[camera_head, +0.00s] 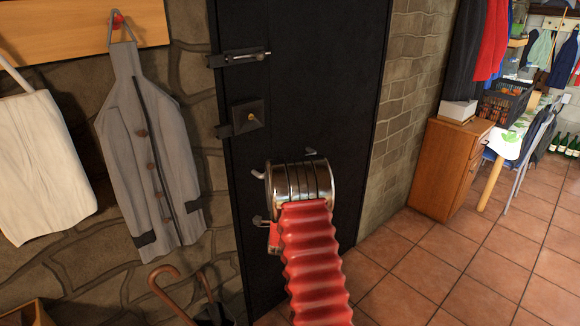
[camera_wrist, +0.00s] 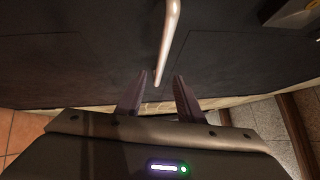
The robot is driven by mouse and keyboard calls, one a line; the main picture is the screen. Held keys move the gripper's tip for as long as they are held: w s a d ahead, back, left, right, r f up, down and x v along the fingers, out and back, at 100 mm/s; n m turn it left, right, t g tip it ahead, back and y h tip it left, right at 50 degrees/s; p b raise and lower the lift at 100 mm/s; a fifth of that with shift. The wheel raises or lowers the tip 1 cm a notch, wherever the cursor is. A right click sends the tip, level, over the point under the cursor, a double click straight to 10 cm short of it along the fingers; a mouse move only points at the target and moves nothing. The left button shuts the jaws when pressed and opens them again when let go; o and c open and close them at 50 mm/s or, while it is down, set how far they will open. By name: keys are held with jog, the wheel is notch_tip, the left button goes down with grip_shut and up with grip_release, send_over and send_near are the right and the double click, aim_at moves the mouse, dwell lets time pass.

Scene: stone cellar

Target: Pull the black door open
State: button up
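The black door (camera_head: 300,60) stands upright in the middle of the head view and also fills much of the wrist view (camera_wrist: 70,60). A pale metal bar handle (camera_wrist: 168,40) runs down from the top of the wrist view. Its lower end lies between the two fingers of my gripper (camera_wrist: 160,76). The fingers are apart, with a visible gap on both sides of the bar. In the head view my wrist hides the fingers and most of the handle; a pale curved piece (camera_head: 258,174) shows at its left.
A bolt (camera_head: 240,58) and a lock box (camera_head: 248,116) are on the door's left side. A grey coat (camera_head: 150,150), a white cloth (camera_head: 40,160) and a cane (camera_head: 165,285) are at the left. A wooden cabinet (camera_head: 445,165) stands right. Tiled floor is clear at the lower right.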

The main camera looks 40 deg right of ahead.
jog(key=x, duration=1.1)
jog(key=shift+w+d, duration=0.2)
jog(key=shift+w, duration=0.05)
jog(key=shift+c, duration=0.3)
grip_shut()
jog(key=shift+a, duration=0.2)
jog(key=shift+d, duration=0.1)
